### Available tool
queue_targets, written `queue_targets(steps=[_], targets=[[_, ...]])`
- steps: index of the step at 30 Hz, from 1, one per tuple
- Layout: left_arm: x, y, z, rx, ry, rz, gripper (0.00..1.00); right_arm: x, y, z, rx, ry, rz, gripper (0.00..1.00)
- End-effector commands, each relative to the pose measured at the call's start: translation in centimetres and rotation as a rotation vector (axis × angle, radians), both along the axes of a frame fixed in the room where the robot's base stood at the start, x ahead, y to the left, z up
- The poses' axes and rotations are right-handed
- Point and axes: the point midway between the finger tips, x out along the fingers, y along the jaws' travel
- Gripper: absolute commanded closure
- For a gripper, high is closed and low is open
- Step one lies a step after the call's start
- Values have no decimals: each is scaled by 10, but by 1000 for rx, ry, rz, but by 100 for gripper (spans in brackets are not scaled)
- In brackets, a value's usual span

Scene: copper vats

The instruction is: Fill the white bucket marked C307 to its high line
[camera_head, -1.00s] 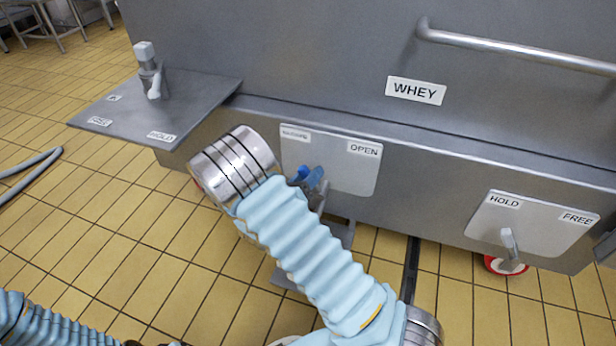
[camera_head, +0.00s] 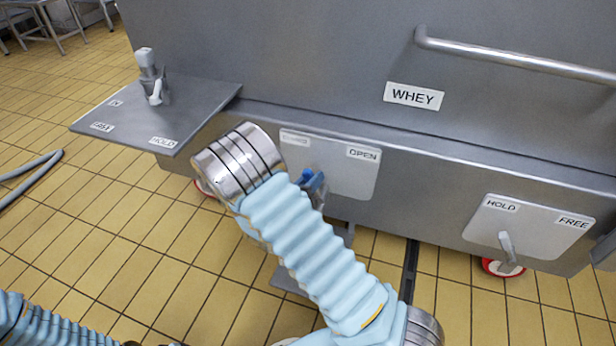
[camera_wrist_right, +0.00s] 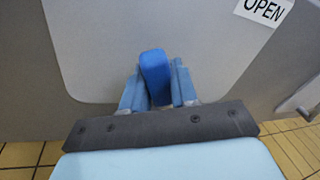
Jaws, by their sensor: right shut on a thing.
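The white bucket marked C307 is not in view. A blue valve handle (camera_head: 307,174) sits in front of a light plate (camera_head: 345,172) low on the grey WHEY vat. The plate reads OPEN at its right; its left label is too blurred to be sure of. My right gripper (camera_head: 316,181) is at this handle, partly hidden behind my own arm. In the right wrist view, its two fingers (camera_wrist_right: 156,84) are closed on either side of the blue handle (camera_wrist_right: 154,72). The valve's outlet is hidden. My left arm shows at the bottom left, without its gripper.
A second plate (camera_head: 528,226) with a grey lever, marked HOLD and FREE, is at the right. A shelf (camera_head: 190,105) with another lever juts out at the left. A rail (camera_head: 515,62) crosses the vat's front. A hose (camera_head: 28,178) lies on the tiled floor.

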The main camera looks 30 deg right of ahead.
Motion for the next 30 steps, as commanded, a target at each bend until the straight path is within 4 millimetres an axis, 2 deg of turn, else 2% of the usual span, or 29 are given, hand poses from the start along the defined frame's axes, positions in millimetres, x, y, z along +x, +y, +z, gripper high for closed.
queue_targets(steps=[1, 5, 13, 14, 18, 26, 30], targets=[[0, 0, 6, 1, -1, 0, 62, -3, -2, 4, 28, -28, -1, 100], [0, 1, 7, 2, -1, 1, 62, -6, -5, 3, 79, -88, -1, 100], [0, 1, 6, 2, -1, 2, 62, -7, -5, 2, 84, -94, -1, 100], [0, 1, 6, 2, -1, 2, 62, -7, -5, 2, 84, -94, -1, 71], [0, 1, 6, 2, -1, 2, 62, -7, -5, 2, 82, -94, 0, 52], [0, 1, 6, 2, -1, 2, 62, -7, -4, 3, 82, -94, 0, 52], [0, 1, 7, 2, -1, 2, 62, -11, 6, 4, 82, -94, 2, 52]])
